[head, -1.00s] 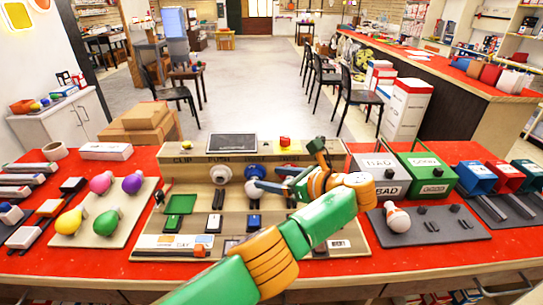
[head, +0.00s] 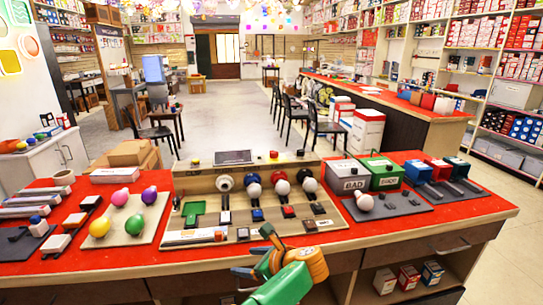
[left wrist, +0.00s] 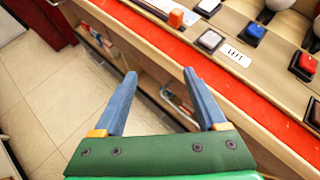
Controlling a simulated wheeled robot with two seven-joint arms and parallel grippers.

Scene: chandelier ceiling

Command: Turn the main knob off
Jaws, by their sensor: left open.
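A beige test panel (head: 178,218) stands on the red table, with several white bulbs in coloured sockets, coloured buttons and small switches. A small orange knob or switch (head: 219,236) sits at its front edge, right of a label strip; it also shows in the left wrist view (left wrist: 176,18). I cannot tell for certain which control is the main knob, nor its setting. My left gripper (head: 254,253) is open and empty, in front of the table's front edge, apart from the panel. Its two blue fingers (left wrist: 160,73) show spread in the left wrist view. My right gripper is not in view.
Left of the panel lies a board (head: 102,239) with coloured bulbs. To the right stand a grey BAD box (head: 350,172), a green GOOD box (head: 386,175) and coloured bins. The table's front edge (head: 420,232) has shelves below it.

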